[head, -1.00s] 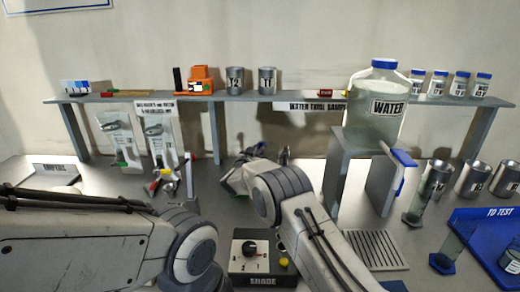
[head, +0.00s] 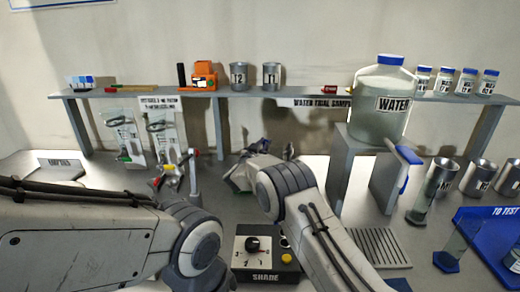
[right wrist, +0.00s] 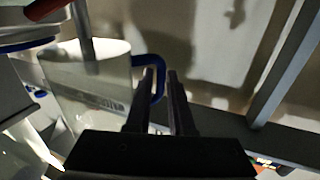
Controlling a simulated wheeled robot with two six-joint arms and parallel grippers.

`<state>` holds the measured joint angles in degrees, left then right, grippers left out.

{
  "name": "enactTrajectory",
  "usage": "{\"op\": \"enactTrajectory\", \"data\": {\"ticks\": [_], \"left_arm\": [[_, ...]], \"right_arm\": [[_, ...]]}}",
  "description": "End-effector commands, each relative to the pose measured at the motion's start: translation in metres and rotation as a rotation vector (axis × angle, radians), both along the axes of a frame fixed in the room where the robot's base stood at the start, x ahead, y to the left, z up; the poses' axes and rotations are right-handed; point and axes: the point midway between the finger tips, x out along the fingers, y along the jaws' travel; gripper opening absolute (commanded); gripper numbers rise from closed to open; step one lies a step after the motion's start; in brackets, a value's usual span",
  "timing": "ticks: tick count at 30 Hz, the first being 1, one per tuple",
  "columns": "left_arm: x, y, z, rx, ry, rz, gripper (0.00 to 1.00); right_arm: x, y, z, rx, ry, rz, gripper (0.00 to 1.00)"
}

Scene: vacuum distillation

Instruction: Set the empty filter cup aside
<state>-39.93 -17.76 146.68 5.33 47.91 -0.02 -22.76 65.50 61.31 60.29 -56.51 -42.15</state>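In the right wrist view, a pale translucent cup (right wrist: 85,85) with a blue loop handle (right wrist: 159,84) stands out at the left; it looks like the filter cup. My right gripper (right wrist: 160,74) has its two dark fingers close together, with the handle in the narrow gap between them. It looks shut on the handle. I cannot make out anything in the cup. In the head view my right gripper's dark end shows beyond the right arm's wrist (head: 265,150), its fingertips unclear. The cup is not clear there. My left arm is in view at lower left, its gripper out of sight.
A metal rod (right wrist: 85,35) with a red part runs close to the cup. A clamp stand (head: 172,180) is left of my right wrist. The water jug (head: 382,105) stands on a raised block at right. A black control box (head: 262,255) is in front. A shelf (head: 300,95) runs behind.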

Motion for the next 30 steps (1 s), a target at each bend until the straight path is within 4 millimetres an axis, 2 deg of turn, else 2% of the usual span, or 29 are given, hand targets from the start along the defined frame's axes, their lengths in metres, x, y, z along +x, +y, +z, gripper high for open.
{"op": "enactTrajectory", "data": {"ticks": [5,12,16,21,29,30], "left_arm": [[0.000,0.000,-0.006,0.000,0.000,0.000,0.50],[0.000,0.000,-0.015,0.000,0.000,0.000,0.50],[0.000,0.000,-0.018,0.000,0.000,0.000,0.50],[0.000,0.000,-0.019,0.000,0.000,0.000,0.50],[0.000,0.000,-0.018,0.000,0.000,0.000,0.50],[0.000,0.000,-0.018,0.000,0.000,0.000,0.50]], "right_arm": [[-0.021,0.011,-0.001,-0.001,0.002,0.004,0.25],[-0.064,0.031,-0.001,-0.001,0.001,0.007,0.25],[-0.081,0.039,-0.001,-0.001,0.001,0.006,0.25],[-0.091,0.042,0.000,0.001,-0.001,0.004,0.25],[-0.092,0.043,0.000,0.000,0.000,0.004,0.25],[-0.092,0.043,0.000,-0.001,0.000,0.004,0.09]]}}
